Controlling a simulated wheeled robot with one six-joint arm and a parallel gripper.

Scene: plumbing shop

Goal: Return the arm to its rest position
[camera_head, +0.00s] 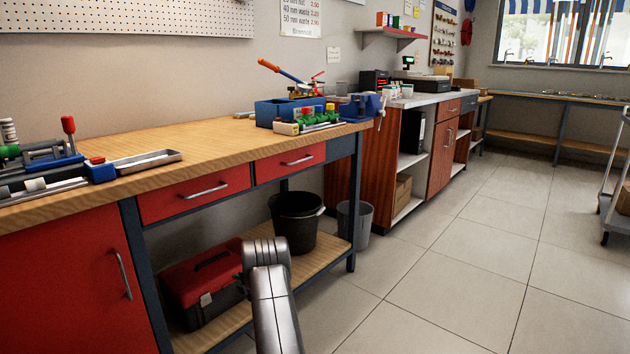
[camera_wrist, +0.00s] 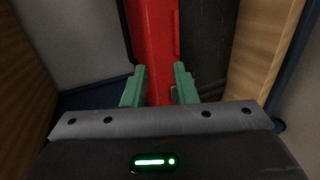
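My arm (camera_head: 270,295) rises from the bottom of the head view, in front of the workbench's lower shelf. My gripper (camera_wrist: 159,86) shows in the wrist view with two green fingers set apart; it is open and nothing is visibly held. In the head view I cannot make out its fingers. A red surface with dark edges, apparently the red toolbox (camera_wrist: 155,45), lies beyond the fingers. I cannot tell how far off it is.
The wooden workbench (camera_head: 205,143) stands left, with red drawers. The red toolbox (camera_head: 205,272) and a black bucket (camera_head: 296,222) are on its lower shelf (camera_head: 210,332). A grey bin (camera_head: 355,224) stands beyond. The tiled floor (camera_head: 460,265) at right is clear up to a trolley (camera_head: 610,213).

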